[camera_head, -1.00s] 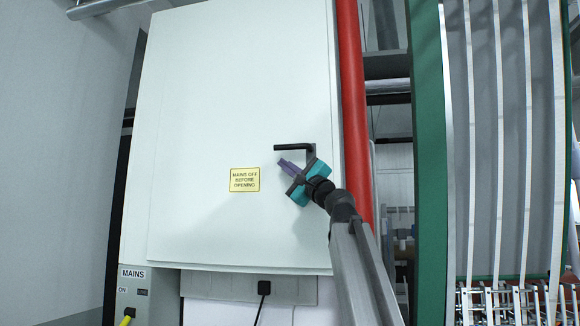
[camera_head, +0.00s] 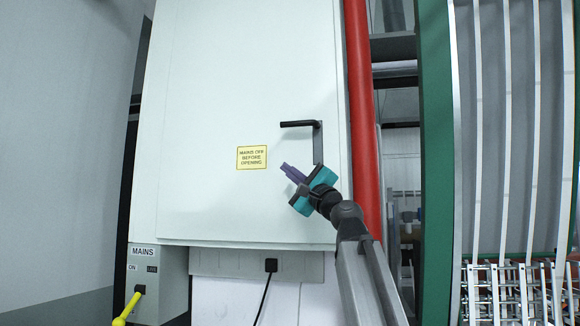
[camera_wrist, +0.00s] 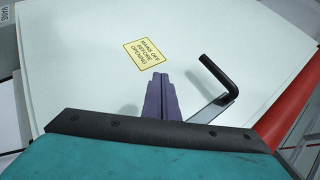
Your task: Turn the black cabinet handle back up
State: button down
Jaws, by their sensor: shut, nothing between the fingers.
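The black cabinet handle (camera_head: 299,124) is on the right side of the white cabinet door (camera_head: 220,205). Its bar points left, level, from the top of a grey plate (camera_head: 318,145). The handle (camera_wrist: 219,75) also shows in the wrist view, up and to the right of the fingers. My gripper (camera_head: 286,168) is below and left of the handle, apart from it, with its purple fingers together and nothing held. In the wrist view my gripper (camera_wrist: 160,82) stands in front of the door, and its body hides the plate's lower end.
A yellow warning label (camera_head: 252,157) is on the door, left of my gripper. A red pipe (camera_head: 361,120) runs upright close to the door's right edge. A mains box (camera_head: 158,280) with a yellow lever (camera_head: 127,309) is at lower left. The door's front is otherwise clear.

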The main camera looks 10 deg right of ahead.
jog(key=s+a+f+b, duration=0.2)
jog(key=s+f, duration=0.3)
jog(key=f, duration=0.4)
jog(key=shift+s+a+f, duration=0.3)
jog(key=shift+a, duration=0.15)
dwell(0.4)
